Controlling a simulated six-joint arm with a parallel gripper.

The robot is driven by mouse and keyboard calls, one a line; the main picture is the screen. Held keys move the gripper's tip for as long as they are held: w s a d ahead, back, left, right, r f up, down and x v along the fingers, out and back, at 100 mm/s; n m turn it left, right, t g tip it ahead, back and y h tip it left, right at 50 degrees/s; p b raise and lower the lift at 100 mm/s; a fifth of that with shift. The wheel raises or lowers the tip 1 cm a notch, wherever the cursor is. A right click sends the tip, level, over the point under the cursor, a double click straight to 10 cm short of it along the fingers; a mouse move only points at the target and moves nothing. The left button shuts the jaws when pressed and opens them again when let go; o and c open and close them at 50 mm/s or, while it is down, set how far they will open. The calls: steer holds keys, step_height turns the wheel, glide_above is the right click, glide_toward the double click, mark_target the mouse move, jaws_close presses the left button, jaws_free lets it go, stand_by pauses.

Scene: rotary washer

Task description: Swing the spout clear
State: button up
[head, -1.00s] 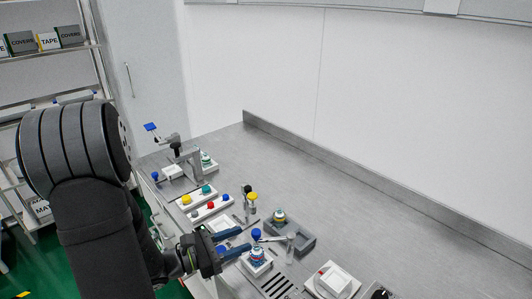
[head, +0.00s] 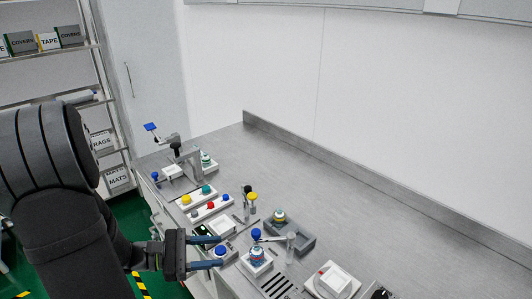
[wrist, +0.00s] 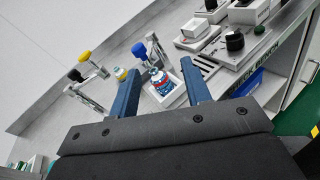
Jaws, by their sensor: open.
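The spout is a thin metal arm (head: 272,239) with a blue knob (head: 256,234) at its left end, running to an upright clear post (head: 291,246). In the wrist view its blue knob (wrist: 139,50) shows just beyond the fingertips. A part with blue, white and red bands (head: 257,254) sits in a white square holder below the spout; it also shows in the wrist view (wrist: 160,82), framed between the fingers. My gripper (head: 222,251) is open and empty, left of the knob and apart from it. In the wrist view my gripper (wrist: 159,70) points toward the holder.
A grey tray (head: 302,243) holding another banded part lies behind the spout. A yellow-knobbed fixture (head: 251,197) stands behind left. Button strips (head: 210,209) lie further left. A white switch box (head: 334,282) is at front right. The bench toward the back wall is clear.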

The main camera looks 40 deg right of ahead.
steer(key=s+d+r+m+t+y, duration=0.35)
steer(key=d+r+m+y, duration=0.35)
steer(key=r+m, duration=0.6)
steer(key=s+d+r+m+t+y, duration=0.2)
steer(key=d+r+m+t+y, duration=0.4)
steer(key=r+m, duration=0.65)
step_height(320, 180, down, 10)
steer(key=w+m+y, duration=0.1)
steer(key=m, duration=0.1)
step_height(320, 180, up, 9)
steer(key=shift+s+g, duration=0.35)
steer(key=shift+d+f, duration=0.1)
